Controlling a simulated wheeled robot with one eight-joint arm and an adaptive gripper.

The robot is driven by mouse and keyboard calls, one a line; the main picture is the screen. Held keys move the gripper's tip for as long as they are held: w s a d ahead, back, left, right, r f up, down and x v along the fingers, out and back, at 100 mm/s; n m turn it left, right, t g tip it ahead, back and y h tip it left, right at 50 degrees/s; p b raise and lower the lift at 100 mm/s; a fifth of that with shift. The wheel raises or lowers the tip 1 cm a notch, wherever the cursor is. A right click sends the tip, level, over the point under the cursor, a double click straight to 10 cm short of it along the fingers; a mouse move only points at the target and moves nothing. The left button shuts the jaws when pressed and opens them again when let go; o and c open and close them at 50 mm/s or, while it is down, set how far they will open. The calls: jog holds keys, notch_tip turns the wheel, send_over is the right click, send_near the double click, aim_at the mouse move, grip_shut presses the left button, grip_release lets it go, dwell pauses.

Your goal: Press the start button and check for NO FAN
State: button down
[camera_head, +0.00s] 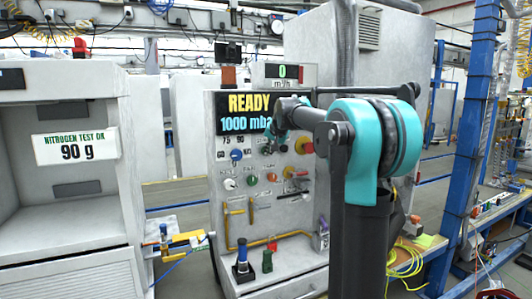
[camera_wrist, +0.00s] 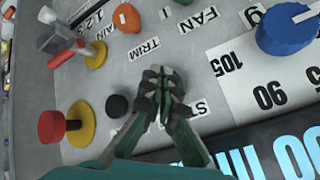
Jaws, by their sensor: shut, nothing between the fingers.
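The grey control panel (camera_head: 215,235) carries a display (camera_head: 240,115) reading READY and 1000 mba, its right end hidden by my arm. My gripper (camera_head: 268,147) is shut and empty, low over the panel under the display. In the wrist view, my gripper (camera_wrist: 166,82) points at the panel between the TRIM label (camera_wrist: 146,52) and a label starting with S (camera_wrist: 196,108), partly covered by a finger. No start button is clearly visible; it may be hidden behind the fingers. Contact cannot be told. A FAN label (camera_wrist: 197,20) is nearby.
Beside the fingers are a black button (camera_wrist: 117,106), a red knob on yellow (camera_wrist: 52,126), an orange knob (camera_wrist: 127,18) and a large blue knob (camera_wrist: 285,35). A white cabinet reading NITROGEN TEST OK 90 g (camera_head: 105,145) stands left. A blue post (camera_head: 462,140) stands right.

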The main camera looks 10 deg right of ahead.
jog(key=shift+w+a, duration=0.15)
jog(key=shift+w, duration=0.3)
dwell(0.6)
jog(key=shift+s, duration=0.1)
jog(key=shift+s+d, duration=0.3)
jog(key=shift+s, duration=0.45)
jog(key=shift+s+d, duration=0.25)
jog(key=shift+s, duration=0.55)
jog(key=shift+s+d, duration=0.3)
jog(key=shift+s, duration=0.5)
jog(key=shift+s+d, duration=0.25)
jog(key=shift+s, duration=0.55)
jog(key=s+d+f+n+g+h, duration=0.1)
jog(key=s+f+n+g, duration=0.1)
jog(key=s+f, duration=1.6)
jog(key=s+d+f+n+g, duration=0.2)
jog(key=s+f+n, duration=0.1)
jog(key=s+f, duration=1.6)
jog(key=s, duration=0.2)
jog(key=shift+s+d+f+h, duration=0.2)
jog(key=shift+s+d+h, duration=0.1)
jog(key=shift+h, duration=0.1)
jog(key=c, duration=2.3)
grip_release()
jog(key=shift+a, duration=0.1)
